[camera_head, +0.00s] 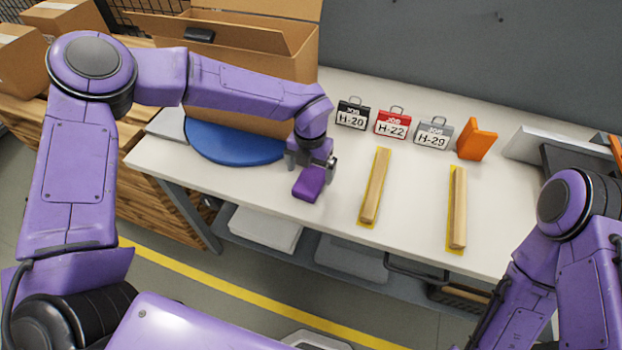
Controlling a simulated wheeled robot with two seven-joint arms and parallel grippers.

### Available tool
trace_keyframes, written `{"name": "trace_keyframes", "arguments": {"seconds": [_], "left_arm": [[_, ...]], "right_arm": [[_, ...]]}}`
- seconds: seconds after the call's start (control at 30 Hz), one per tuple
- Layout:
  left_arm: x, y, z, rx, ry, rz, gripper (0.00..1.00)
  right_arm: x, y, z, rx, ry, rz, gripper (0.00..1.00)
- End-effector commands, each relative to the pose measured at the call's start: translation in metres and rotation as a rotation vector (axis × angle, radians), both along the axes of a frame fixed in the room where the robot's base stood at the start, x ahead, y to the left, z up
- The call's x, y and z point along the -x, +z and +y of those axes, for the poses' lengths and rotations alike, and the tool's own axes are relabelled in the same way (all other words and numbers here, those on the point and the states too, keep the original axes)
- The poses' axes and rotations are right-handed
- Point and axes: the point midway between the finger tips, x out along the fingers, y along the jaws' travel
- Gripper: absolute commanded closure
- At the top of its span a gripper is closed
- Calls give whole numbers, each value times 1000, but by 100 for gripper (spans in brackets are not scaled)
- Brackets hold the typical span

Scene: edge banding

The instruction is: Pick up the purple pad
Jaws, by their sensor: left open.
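The purple pad (308,185) lies on the white table near its front edge, in the middle of the head view. My left gripper (311,168) is open and directly above the pad, pointing down. Its fingers overlap the pad's far end in the picture, and I cannot tell whether they touch it. My right arm is at the right edge, and its gripper is not in view.
A blue round disc (225,146) and an open cardboard box (265,62) are left of the pad. Two wooden strips (375,187) on yellow marks lie to the right. Job tags (392,123) and an orange block (476,140) stand behind them.

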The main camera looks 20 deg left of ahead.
Motion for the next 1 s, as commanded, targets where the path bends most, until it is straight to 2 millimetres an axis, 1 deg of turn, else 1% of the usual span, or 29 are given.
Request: {"name": "trace_keyframes", "arguments": {"seconds": [0.03, 0.1, 0.13, 0.23, 0.3, 0.47, 0.5, 0.57, 0.6, 0.67, 1.0], "left_arm": [[2, -4, 0, -3, -2, 6, 1], [2, -17, 1, -3, -4, 6, 1], [2, -23, 1, -4, -3, 6, 1], [1, -40, 0, -2, -5, 3, 1], [0, -45, 0, -2, -4, 1, 1], [0, -46, -1, -1, -5, 0, 1], [0, -46, -1, -1, -6, 0, 4], [0, -46, -1, -1, -6, 0, 24], [0, -46, -1, -1, -5, 0, 37], [0, -46, -1, -2, -6, 0, 56], [0, -44, 0, -1, -5, 0, 56]], "right_arm": [[0, 10, 0, 0, 0, 0, 100], [0, 19, 0, 0, 0, -1, 100], [0, 22, 0, 0, 0, -1, 100], [-1, 23, 0, 0, 0, -2, 100], [0, 23, 0, 0, 0, -1, 100], [0, 22, 0, 1, 0, -1, 100], [0, 22, 0, 1, 0, -1, 100], [0, 22, 0, 1, 0, -1, 100], [0, 22, 0, 1, 0, -1, 100], [0, 22, 0, 1, 0, -1, 100], [0, 21, 0, 0, 0, -1, 100]]}}
